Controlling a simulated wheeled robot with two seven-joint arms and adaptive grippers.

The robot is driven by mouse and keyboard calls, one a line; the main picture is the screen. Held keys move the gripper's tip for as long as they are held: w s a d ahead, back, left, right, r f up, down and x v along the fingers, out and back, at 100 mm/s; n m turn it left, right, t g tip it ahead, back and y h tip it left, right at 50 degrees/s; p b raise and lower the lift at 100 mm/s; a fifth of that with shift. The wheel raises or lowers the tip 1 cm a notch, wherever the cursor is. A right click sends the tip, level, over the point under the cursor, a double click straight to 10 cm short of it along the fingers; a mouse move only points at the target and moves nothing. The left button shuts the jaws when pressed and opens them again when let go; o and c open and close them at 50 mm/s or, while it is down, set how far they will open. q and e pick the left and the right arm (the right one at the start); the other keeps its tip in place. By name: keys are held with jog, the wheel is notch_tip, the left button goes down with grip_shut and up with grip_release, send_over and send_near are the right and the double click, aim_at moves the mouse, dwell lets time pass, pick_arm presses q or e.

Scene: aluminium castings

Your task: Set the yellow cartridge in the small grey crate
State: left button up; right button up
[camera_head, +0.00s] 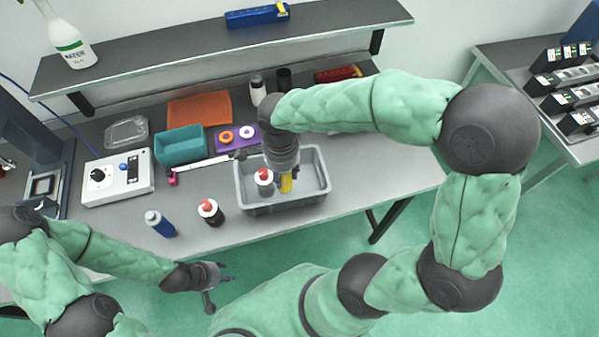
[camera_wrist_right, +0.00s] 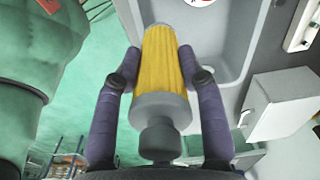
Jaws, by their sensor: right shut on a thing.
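The yellow cartridge (camera_head: 286,185), ribbed with grey end caps, is held in my right gripper (camera_head: 284,174). In the right wrist view the cartridge (camera_wrist_right: 162,58) lies between the two purple-grey fingers (camera_wrist_right: 164,80), which close on its sides. The small grey crate (camera_head: 318,170) stands on the bench near its front edge. In the head view the cartridge is over the crate's interior; whether it touches the floor cannot be told. A red-capped bottle (camera_head: 264,182) is inside the crate, left of the cartridge. My left gripper (camera_head: 217,285) is open and empty, in front of the bench.
Behind are a teal bin (camera_head: 181,147) and a purple tray (camera_head: 222,148) with rings. A white control box (camera_head: 118,180) is further left. The bench right of the crate is clear.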

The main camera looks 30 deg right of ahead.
jog(key=shift+w+d+f+b, duration=0.3)
jog(key=shift+w+d+f, duration=0.35)
jog(key=shift+d+f, duration=0.8)
jog(key=shift+w+d+f+b, duration=0.25)
jog(key=shift+w+d+f, duration=0.5)
jog(key=shift+f, duration=1.2)
jog(key=shift+w+d+f+b, duration=0.3)
jog(key=shift+w+d+f, duration=0.25)
jog(key=shift+d+f, duration=0.9)
jog(key=shift+a+f, duration=0.25)
jog(key=shift+f, duration=0.1)
jog(key=shift+f, duration=0.1)
jog(key=o, duration=1.2)
jog(key=shift+r, duration=0.3)
notch_tip(320, 180, up, 12)
jog(key=shift+f+p, duration=0.1)
jog(key=shift+p, duration=0.9)
